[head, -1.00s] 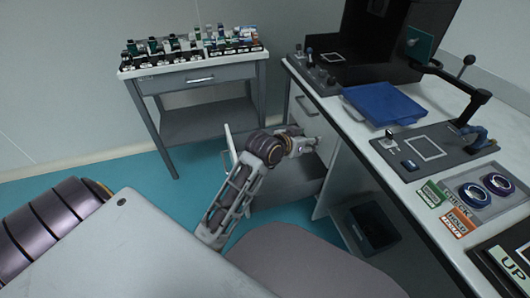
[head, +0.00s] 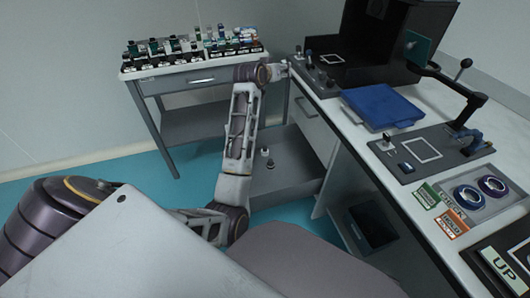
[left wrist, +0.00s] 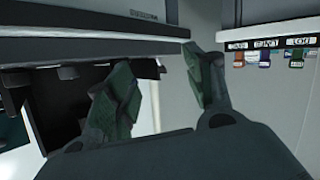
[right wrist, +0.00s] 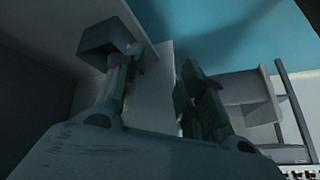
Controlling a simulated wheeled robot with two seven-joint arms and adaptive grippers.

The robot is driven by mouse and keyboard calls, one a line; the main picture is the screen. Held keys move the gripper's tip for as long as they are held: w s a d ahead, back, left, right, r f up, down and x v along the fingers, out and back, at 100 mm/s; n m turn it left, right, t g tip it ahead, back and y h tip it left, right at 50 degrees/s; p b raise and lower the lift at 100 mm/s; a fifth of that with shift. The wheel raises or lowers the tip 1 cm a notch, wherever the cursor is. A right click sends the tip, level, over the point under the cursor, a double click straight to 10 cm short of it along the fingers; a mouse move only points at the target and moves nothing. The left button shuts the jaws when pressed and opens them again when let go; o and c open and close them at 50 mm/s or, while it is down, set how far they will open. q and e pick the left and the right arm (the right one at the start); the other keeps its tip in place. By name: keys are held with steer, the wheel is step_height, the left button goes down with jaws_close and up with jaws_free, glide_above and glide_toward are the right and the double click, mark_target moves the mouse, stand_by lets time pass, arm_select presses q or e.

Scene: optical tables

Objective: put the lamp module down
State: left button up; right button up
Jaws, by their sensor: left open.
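Small parts with pale tops and dark bases (head: 268,157) stand in the open grey drawer (head: 292,178) under the bench. They may include the lamp module, but they are too small to tell. My left gripper (head: 282,69) is up near the far left corner of the bench, above and beyond the drawer. In the left wrist view its fingers (left wrist: 160,68) are apart with nothing between them. My right gripper does not show in the head view. In the right wrist view its fingers (right wrist: 158,72) are apart, with a pale panel behind the gap and no held thing visible.
The bench (head: 362,150) carries a blue tray (head: 382,105), a black open housing (head: 385,42), a fixture plate (head: 425,150) and two rings in a grey holder (head: 480,195). A side table (head: 190,84) at the back left holds several small modules. Teal floor lies clear between them.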

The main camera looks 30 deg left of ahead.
arm_select(q)
steer(key=w+a+f+n, duration=0.1)
steer(key=w+a, duration=0.1)
steer(key=a, duration=0.2)
steer(key=g, duration=0.3)
glide_above(265, 148)
steer(key=w+a, duration=0.1)
steer(key=w, duration=0.1)
step_height(265, 148, down, 7)
steer(key=s+f+m+g, duration=0.1)
steer(key=s+f+g, duration=0.2)
steer(key=f, duration=0.9)
steer(key=s+d+f+m+g+h, duration=0.1)
steer(key=s+f+m+g, duration=0.1)
steer(key=f, duration=1.1)
steer(key=shift+s+d+g, duration=0.3)
steer(key=shift+s+g, duration=0.5)
steer(key=shift+s, duration=0.4)
arm_select(e)
steer(key=s+g, duration=0.1)
steer(key=s+d+r+h, duration=0.1)
steer(key=s+d+g, duration=0.1)
steer(key=s, duration=0.1)
steer(key=shift+s+d+r+g, duration=0.1)
steer(key=shift+d+r+g, duration=0.15)
steer(key=shift+r+g, duration=0.1)
arm_select(q)
steer(key=shift+f, duration=0.2)
arm_select(e)
steer(key=shift+f, duration=0.15)
